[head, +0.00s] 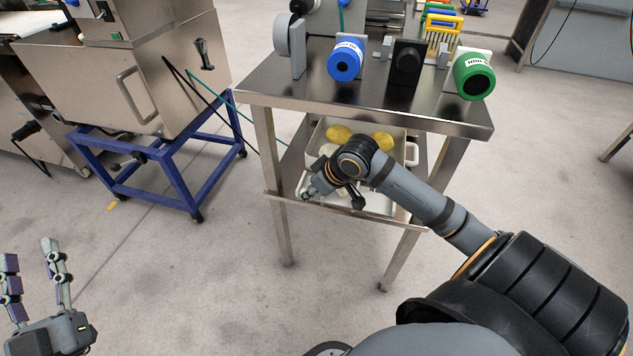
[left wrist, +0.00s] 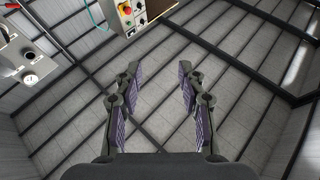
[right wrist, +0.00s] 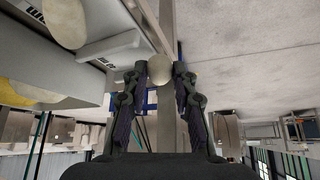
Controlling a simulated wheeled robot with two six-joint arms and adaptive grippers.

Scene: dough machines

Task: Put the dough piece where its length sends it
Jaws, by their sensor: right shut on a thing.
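My right gripper (right wrist: 160,72) is shut on a pale, rounded dough piece (right wrist: 160,67), seen end-on between its fingertips in the right wrist view. Its length does not show. In the head view the right gripper (head: 312,188) is at the left side of the steel table's lower shelf, beside a pale bin (head: 412,130). The held piece is not clear there. Two yellow lumps (head: 339,133) lie at the back of the bin. My left gripper (head: 30,252) is open and empty, low at the left; its spread fingers show in the left wrist view (left wrist: 158,68).
The steel table top (head: 300,92) carries a blue roller (head: 345,61), a black block (head: 404,68) and a green roller (head: 474,76). A table leg (head: 272,150) stands close to the right gripper. A machine on a blue frame (head: 180,187) stands left. Floor between is clear.

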